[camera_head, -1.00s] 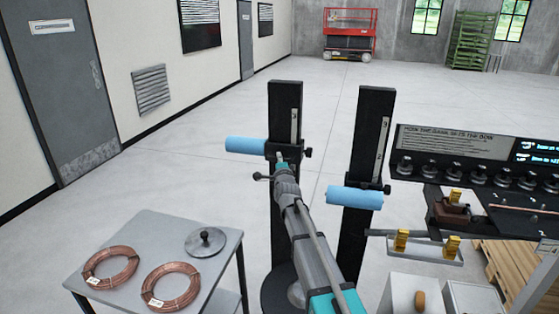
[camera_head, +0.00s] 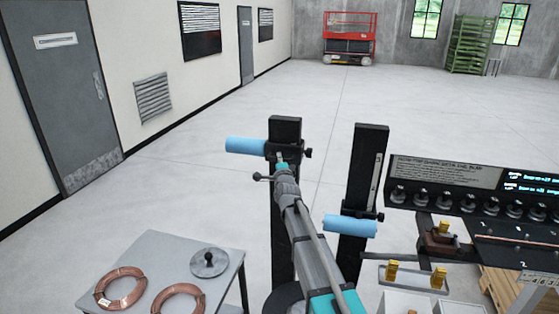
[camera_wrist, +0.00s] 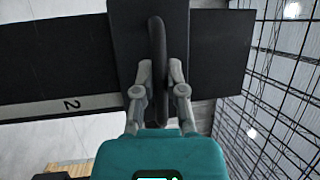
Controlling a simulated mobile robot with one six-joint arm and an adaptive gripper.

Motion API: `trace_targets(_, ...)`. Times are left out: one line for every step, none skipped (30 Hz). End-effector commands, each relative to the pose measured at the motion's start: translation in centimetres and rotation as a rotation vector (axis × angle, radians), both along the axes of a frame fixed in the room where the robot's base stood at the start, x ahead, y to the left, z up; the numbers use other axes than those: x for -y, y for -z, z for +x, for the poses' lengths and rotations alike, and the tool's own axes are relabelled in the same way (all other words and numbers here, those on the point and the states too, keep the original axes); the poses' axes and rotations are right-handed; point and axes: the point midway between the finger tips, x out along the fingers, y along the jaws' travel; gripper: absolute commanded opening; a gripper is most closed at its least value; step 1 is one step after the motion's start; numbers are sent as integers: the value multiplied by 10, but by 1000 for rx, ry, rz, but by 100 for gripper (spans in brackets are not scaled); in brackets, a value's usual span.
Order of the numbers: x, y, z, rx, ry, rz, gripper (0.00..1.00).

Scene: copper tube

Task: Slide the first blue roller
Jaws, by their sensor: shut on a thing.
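The first blue roller (camera_head: 246,145) sticks out to the left from a dark carriage near the top of the left black post (camera_head: 286,128). My gripper (camera_head: 281,165) is at this carriage; its fingers are small and partly hidden in the head view. In the wrist view my gripper (camera_wrist: 160,72) is shut on a thin dark handle (camera_wrist: 158,38) seen edge-on in front of the post. The blue roller is out of the wrist view. A second blue roller (camera_head: 349,227) sits lower on the right black post (camera_head: 370,150).
A grey table (camera_head: 165,250) at lower left holds copper coils (camera_head: 121,288) and a metal disc (camera_head: 208,263). A bench (camera_head: 475,200) with a row of dark knobs stands at right. The floor behind the posts is clear.

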Motion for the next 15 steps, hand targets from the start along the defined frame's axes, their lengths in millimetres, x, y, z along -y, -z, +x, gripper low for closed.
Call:
trace_targets(1, -10, 2, 6, 3, 1, 0)
trace_targets(1, -12, 2, 6, 3, 1, 0)
trace_targets(1, -14, 2, 6, 3, 1, 0)
trace_targets(1, -15, 2, 6, 3, 1, 0)
trace_targets(1, -16, 2, 6, 3, 1, 0)
trace_targets(1, -17, 2, 6, 3, 1, 0)
trace_targets(1, -18, 2, 6, 3, 1, 0)
trace_targets(1, -18, 2, 5, 3, 1, 0)
trace_targets(1, -19, 2, 5, 3, 1, 0)
trace_targets(1, -19, 2, 5, 3, 1, 0)
trace_targets(1, -19, 2, 5, 3, 1, 0)
trace_targets(1, -19, 2, 5, 3, 1, 0)
trace_targets(1, -18, 2, 5, 3, 1, 0)
trace_targets(1, -18, 2, 5, 3, 1, 0)
trace_targets(1, -18, 2, 5, 3, 1, 0)
